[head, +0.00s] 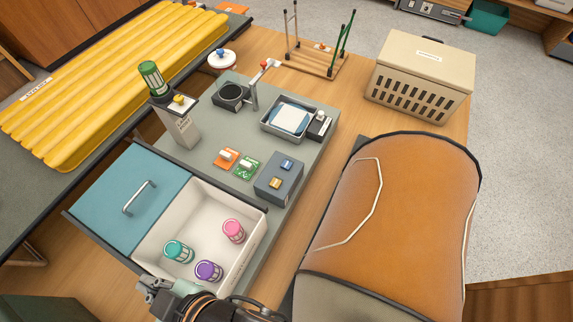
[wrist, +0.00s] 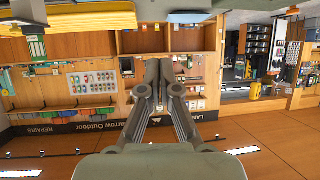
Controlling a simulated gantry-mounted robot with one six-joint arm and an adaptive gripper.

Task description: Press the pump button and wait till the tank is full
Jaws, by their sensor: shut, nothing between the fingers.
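A grey upright unit (head: 181,127) stands at the back left of the grey mat, with a yellow knob or button (head: 180,99) on top. A green canister (head: 150,74) is at its upper left. A dark grey box (head: 278,180) on the mat carries a blue button (head: 287,164) and a yellow button (head: 275,183). I cannot tell which of these is the pump button, or which thing is the tank and how full it is. My gripper (head: 152,287) is low in the head view, by the drawer's front edge, apart from the buttons. In the wrist view its fingers (wrist: 160,65) are shut and empty.
An open white drawer (head: 252,250) holds teal, purple and pink canisters, beside a blue panel (head: 125,190) with a handle. An orange backpack (head: 400,210) fills the right side. A metal tray (head: 268,126), beige crate (head: 420,75) and yellow mattress (head: 110,85) stand farther back.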

